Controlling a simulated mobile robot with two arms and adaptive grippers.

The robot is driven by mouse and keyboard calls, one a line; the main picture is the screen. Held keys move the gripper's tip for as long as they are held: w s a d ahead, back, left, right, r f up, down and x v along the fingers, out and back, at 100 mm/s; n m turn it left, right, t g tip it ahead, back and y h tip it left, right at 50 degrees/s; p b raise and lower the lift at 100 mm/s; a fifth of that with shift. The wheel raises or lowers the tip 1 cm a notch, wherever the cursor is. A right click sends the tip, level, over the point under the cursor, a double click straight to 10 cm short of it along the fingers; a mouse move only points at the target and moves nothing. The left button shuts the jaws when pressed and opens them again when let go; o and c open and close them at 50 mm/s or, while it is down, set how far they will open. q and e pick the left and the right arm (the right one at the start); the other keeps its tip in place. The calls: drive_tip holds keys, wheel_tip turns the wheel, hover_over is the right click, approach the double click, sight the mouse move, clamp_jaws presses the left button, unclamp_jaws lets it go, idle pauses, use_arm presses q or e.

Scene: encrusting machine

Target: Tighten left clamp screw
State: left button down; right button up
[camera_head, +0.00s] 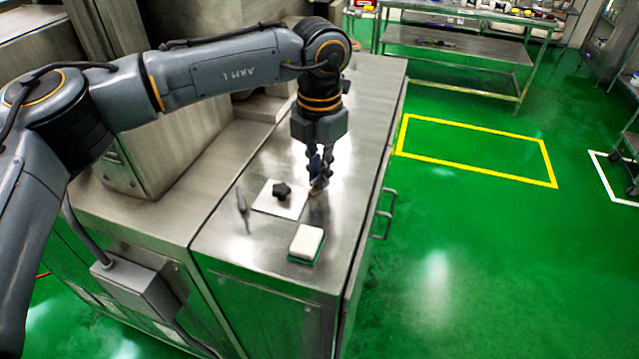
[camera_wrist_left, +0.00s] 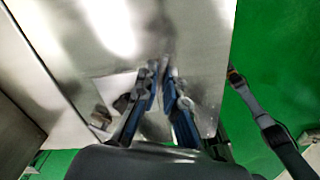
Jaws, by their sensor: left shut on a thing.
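My left gripper (camera_head: 318,186) points down over the steel worktop (camera_head: 225,245), just right of a pale square plate (camera_head: 268,207). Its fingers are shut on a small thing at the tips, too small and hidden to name. In the left wrist view the blue-sided fingers (camera_wrist_left: 166,75) lean in toward each other. A black star-shaped knob (camera_head: 282,190) is on the plate, left of the fingers and apart from them. I cannot tell whether it is the left clamp screw. My right gripper is not in view.
A white block with a green base (camera_head: 307,243) sits in front. The worktop's right edge drops to the green floor (camera_head: 470,260). Steel machine housing (camera_head: 170,150) stands at the left.

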use_arm(q)
drive_tip(key=m+b, duration=0.2)
drive_tip(key=m, duration=0.2)
drive_tip(key=shift+m+b, duration=0.3)
drive_tip(key=m+b, duration=0.1)
drive_tip(key=m, duration=0.3)
drive_tip(key=shift+m, duration=0.4)
drive_tip(key=c, duration=1.4)
unclamp_jaws()
drive_tip(key=shift+r, duration=0.1)
wheel_tip(320, 180, up, 12)
